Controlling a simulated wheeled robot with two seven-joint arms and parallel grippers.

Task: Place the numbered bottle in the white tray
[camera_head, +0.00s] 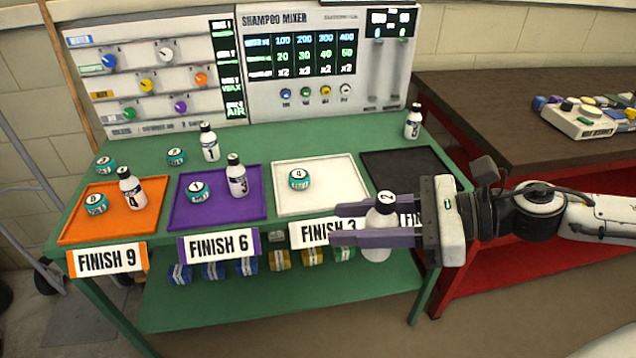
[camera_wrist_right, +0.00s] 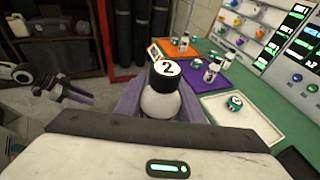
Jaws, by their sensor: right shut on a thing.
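A white bottle with a black cap numbered 2 (camera_head: 381,228) is held upright between the purple fingers of my right gripper (camera_head: 375,226). It also shows in the right wrist view (camera_wrist_right: 162,92). The gripper is shut on it, in front of the table's front edge, near the FINISH 3 sign. The white tray (camera_head: 330,203) lies on the green table behind and left of the bottle, and also shows in the right wrist view (camera_wrist_right: 262,130). A teal-banded tin numbered 4 (camera_head: 299,180) sits in it. My left gripper (camera_wrist_right: 65,92) shows small in the right wrist view; its opening is unclear.
The orange tray (camera_head: 70,235) and purple tray (camera_head: 178,218) each hold a tin and a bottle. The black tray (camera_head: 400,165) looks empty. Bottle 1 (camera_head: 210,145) and another bottle (camera_head: 413,122) stand behind. The FINISH 3 sign (camera_head: 315,232) hangs at the front edge.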

